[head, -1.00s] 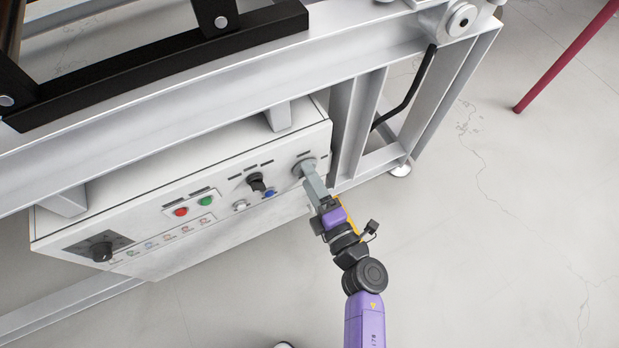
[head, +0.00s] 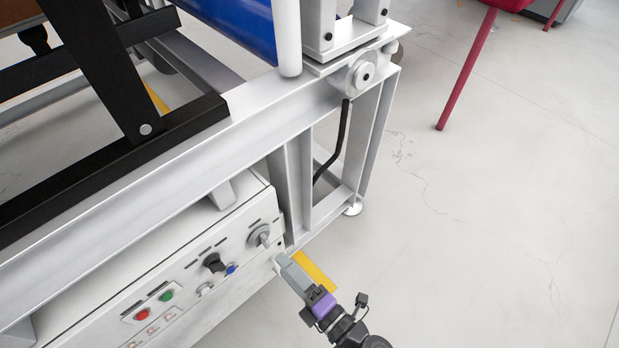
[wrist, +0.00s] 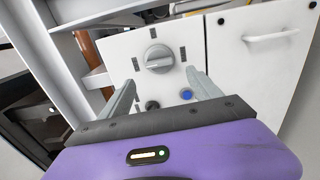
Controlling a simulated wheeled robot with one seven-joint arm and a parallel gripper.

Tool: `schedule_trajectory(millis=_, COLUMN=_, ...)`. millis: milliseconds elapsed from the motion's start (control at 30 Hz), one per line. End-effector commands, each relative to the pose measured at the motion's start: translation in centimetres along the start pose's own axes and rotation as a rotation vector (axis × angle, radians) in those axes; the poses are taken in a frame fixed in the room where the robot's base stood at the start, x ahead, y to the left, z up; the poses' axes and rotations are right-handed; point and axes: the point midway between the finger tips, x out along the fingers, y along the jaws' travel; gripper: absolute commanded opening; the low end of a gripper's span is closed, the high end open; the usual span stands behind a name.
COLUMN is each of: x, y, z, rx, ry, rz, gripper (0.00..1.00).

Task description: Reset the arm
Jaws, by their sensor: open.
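My gripper (head: 281,261) is open and empty. In the head view it is at the lower middle, beside the right end of the white control panel (head: 188,280). In the wrist view my gripper (wrist: 158,100) has its two grey fingers spread apart, with the panel in front of them. A grey rotary knob (wrist: 158,59) shows beyond and between the fingertips, apart from them. The same knob (head: 261,238) is at the panel's upper right in the head view, just above my fingers.
The panel also bears a black knob (head: 214,262), a blue button (head: 231,269), a green button (head: 166,296) and a red button (head: 143,314). A grey steel frame (head: 292,180) stands above and behind. A red leg (head: 467,72) is at upper right. Open floor (head: 470,230) lies to the right.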

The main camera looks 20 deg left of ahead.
Motion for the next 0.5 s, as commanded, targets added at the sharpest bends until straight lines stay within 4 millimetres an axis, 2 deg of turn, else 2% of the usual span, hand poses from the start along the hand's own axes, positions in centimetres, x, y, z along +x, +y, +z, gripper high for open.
schedule_trajectory(millis=200, x=0.0, y=0.0, z=0.1, rx=0.010, ry=-0.002, rz=-0.001, gripper=0.73)
schedule_trajectory(millis=267, x=0.0, y=0.0, z=0.6, rx=0.044, ry=-0.025, rz=-0.001, gripper=0.73)
schedule_trajectory(millis=400, x=0.3, y=3.3, z=2.7, rx=0.139, ry=-0.095, rz=0.072, gripper=0.73)
schedule_trajectory(millis=467, x=-0.5, y=5.0, z=3.5, rx=0.212, ry=-0.139, rz=0.115, gripper=0.73)
schedule_trajectory(millis=500, x=-1.6, y=6.0, z=4.1, rx=0.267, ry=-0.173, rz=0.144, gripper=0.73)
